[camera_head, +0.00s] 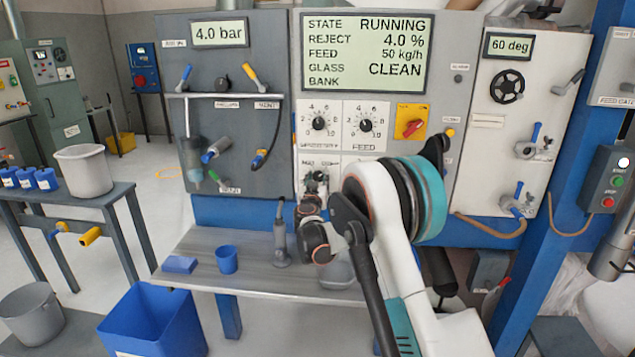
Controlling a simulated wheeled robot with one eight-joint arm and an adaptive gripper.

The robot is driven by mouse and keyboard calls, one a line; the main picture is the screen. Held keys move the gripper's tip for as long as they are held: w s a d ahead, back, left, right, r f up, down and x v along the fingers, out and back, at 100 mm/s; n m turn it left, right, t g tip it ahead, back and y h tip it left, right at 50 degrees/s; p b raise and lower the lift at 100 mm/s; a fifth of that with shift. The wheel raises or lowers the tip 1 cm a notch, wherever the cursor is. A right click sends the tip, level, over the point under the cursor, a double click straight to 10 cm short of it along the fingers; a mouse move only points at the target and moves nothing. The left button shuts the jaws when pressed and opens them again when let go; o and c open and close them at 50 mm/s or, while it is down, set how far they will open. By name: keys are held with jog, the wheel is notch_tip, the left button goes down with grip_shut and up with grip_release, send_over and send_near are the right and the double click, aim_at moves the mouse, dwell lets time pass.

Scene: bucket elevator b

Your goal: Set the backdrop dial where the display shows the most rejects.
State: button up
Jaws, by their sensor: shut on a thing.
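The display (366,52) reads STATE RUNNING, REJECT 4.0 %, FEED 50 kg/h, GLASS CLEAN and a blank BANK line. Below it are a left dial (319,124) with a blurred label and the FEED dial (365,125). Under the left dial is a lower dial panel (311,160), whose dial is mostly hidden by my gripper. I cannot read its name; it appears to be the backdrop dial. My gripper (316,186) is at this lower dial and shut on its knob. The knob's pointer is hidden.
A red rotary switch (411,127) on a yellow plate is right of the FEED dial. Below my gripper is a grey bench (215,283) with a blue cup (226,260) and a grey upright tool (280,240). A blue bin (152,322) stands at front left.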

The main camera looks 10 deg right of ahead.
jog(key=shift+f, duration=0.1)
jog(key=o, duration=1)
jog(key=shift+o, duration=0.2)
jog(key=shift+s, duration=0.1)
jog(key=v, duration=1.1)
jog(key=shift+s, duration=0.35)
jog(key=shift+a, duration=0.1)
